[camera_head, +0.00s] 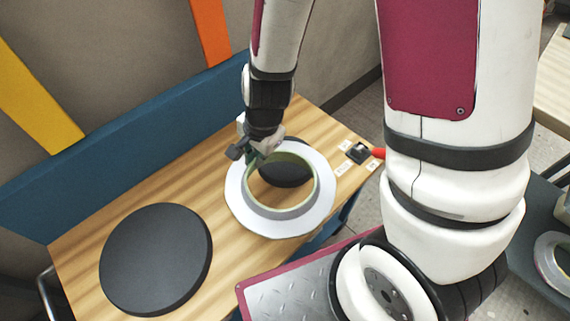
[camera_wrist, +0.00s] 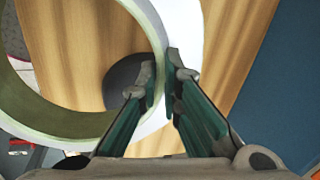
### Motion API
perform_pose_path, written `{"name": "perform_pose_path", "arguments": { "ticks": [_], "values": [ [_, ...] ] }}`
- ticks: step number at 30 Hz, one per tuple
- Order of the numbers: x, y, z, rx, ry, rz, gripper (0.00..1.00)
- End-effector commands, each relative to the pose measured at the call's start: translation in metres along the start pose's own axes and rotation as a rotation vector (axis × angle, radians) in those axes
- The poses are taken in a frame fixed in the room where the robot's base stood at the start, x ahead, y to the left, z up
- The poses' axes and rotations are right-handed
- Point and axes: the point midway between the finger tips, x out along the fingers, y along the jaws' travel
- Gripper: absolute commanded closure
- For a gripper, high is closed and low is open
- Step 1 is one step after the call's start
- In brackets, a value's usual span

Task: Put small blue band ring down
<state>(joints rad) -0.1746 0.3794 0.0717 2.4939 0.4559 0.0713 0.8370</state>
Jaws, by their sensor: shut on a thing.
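The ring (camera_head: 234,190) has a flat white flange and a pale green raised collar; no blue band shows on it from here. My gripper (camera_head: 262,152) is shut on the ring's far-left side. In the wrist view, my two fingers (camera_wrist: 163,78) pinch the ring's wall, and the ring (camera_wrist: 40,115) curves away to the left. The ring seems held above the wooden table, though the gap is hard to judge. A small black disc (camera_head: 285,173) shows through the ring's opening, partly hidden by the collar; it also shows in the wrist view (camera_wrist: 122,78).
A large black disc (camera_head: 157,258) lies on the wooden table (camera_head: 75,268) to the left. Small white labels and a black item with a red part (camera_head: 358,152) lie at the right end. A blue panel (camera_head: 120,160) stands behind. Another ring (camera_head: 553,262) is far right.

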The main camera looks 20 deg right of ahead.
Motion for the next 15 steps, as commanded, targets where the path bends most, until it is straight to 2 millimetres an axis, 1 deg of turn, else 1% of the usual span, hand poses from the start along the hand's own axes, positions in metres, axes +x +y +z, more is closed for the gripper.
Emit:
{"name": "perform_pose_path", "arguments": {
  "ticks": [1,6,8,11,15],
  "values": [
    [0.008,0.002,0.004,0.026,0.007,0.002,1.00],
    [0.016,0.007,0.010,0.106,0.023,0.005,1.00],
    [0.018,0.006,0.008,0.121,0.026,0.005,1.00],
    [0.021,0.000,-0.004,0.131,0.028,0.004,1.00],
    [0.027,-0.015,-0.032,0.132,0.028,0.004,1.00]
  ]
}}
